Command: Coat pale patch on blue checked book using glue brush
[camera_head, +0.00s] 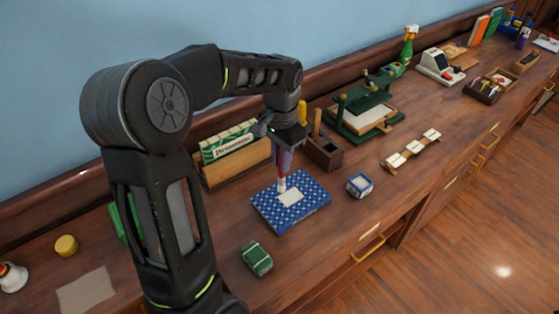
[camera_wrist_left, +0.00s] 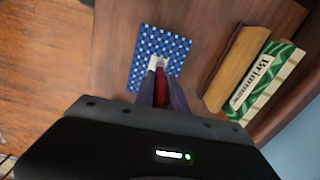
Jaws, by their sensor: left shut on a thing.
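The blue checked book (camera_head: 309,205) lies flat on the wooden counter, with a pale patch (camera_head: 292,199) on its cover. My left gripper (camera_head: 284,156) is above the book and shut on the glue brush (camera_head: 281,184), which points down. The brush has a red handle and a whitish lower end at the upper left edge of the patch; I cannot tell whether it touches. In the left wrist view the brush's red handle (camera_wrist_left: 161,88) sits between the fingers, with the book (camera_wrist_left: 145,44) below. The patch is largely hidden there. My right gripper is not in view.
A wooden holder with green-and-white books (camera_head: 228,143) stands behind the book. A dark wooden box (camera_head: 325,154) is at its back right, a small blue-and-white box (camera_head: 360,185) at its right. A green box (camera_head: 257,259) lies in front. A green press (camera_head: 365,108) stands farther right.

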